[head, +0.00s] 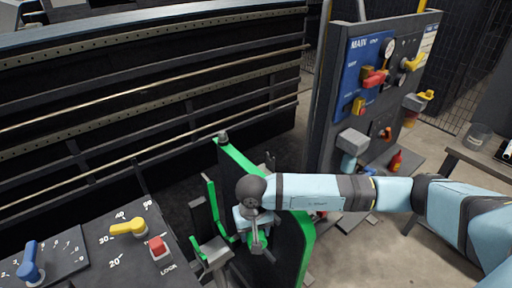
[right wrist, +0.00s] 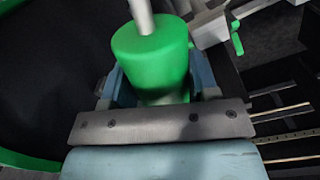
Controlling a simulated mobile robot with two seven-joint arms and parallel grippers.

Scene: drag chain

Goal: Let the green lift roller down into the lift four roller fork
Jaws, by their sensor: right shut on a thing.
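The green lift roller (right wrist: 148,55) is a green cylinder with a pale grey shaft coming out of its end. My right gripper (right wrist: 150,88) is shut on it, with a blue finger on either side. In the head view the roller (head: 258,240) shows small below my right wrist, partly covered by the gripper (head: 256,228). A grey bracket with green edges (head: 212,248), apparently the roller fork, stands just left of it. A grey and green part (right wrist: 215,28) also shows right of the roller in the right wrist view. I cannot tell whether roller and fork touch. My left gripper is out of view.
A tall green-edged dark plate (head: 290,232) stands close to the right of the gripper. A control panel with knobs (head: 130,240) is at the lower left. A main switch cabinet (head: 345,85) stands behind my right arm. A long dark machine frame (head: 150,100) runs along the back.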

